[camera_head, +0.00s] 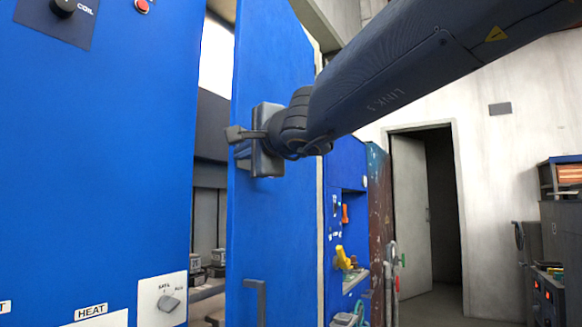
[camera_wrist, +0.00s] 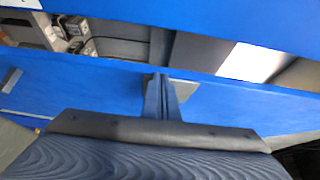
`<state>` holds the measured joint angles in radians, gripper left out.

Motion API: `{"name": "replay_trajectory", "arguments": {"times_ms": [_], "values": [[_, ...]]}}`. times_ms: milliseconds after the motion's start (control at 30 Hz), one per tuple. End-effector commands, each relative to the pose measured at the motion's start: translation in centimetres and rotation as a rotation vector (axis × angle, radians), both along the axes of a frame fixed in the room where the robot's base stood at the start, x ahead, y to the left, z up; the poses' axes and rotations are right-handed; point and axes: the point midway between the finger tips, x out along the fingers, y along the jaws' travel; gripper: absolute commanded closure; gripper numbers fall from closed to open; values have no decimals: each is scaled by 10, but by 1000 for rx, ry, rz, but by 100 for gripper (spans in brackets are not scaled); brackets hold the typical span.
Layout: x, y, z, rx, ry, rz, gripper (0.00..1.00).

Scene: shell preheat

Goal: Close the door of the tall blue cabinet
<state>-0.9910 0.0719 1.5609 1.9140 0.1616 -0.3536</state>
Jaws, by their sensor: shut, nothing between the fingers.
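The tall blue cabinet's door (camera_head: 272,225) stands open in the middle of the head view, with a grey bar handle (camera_head: 256,300) low on its face. A gap shows between the door and the blue front panel at left (camera_head: 100,170). My gripper (camera_head: 232,134) is shut and empty, in front of the upper part of the door by its left edge. In the wrist view the shut fingers (camera_wrist: 160,85) overlap the blue door band (camera_wrist: 80,85). I cannot tell whether they touch it.
The left panel carries a red button (camera_head: 63,5) and a knob (camera_head: 168,302). Grey items (camera_head: 195,262) sit behind the gap. At right are a blue tool shelf (camera_head: 345,200), an open doorway (camera_head: 445,210) and dark equipment (camera_head: 548,295).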

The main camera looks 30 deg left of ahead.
Motion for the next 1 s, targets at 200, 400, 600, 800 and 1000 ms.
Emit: {"name": "replay_trajectory", "arguments": {"times_ms": [200, 400, 600, 800, 1000], "values": [[-12, 46, -2, 1, -1, -53, 100], [-19, 66, -1, 6, 0, -89, 100], [-21, 72, 1, 9, 1, -104, 100], [-21, 72, 1, 9, 2, -106, 100], [-21, 72, 1, 9, 1, -105, 100]]}}
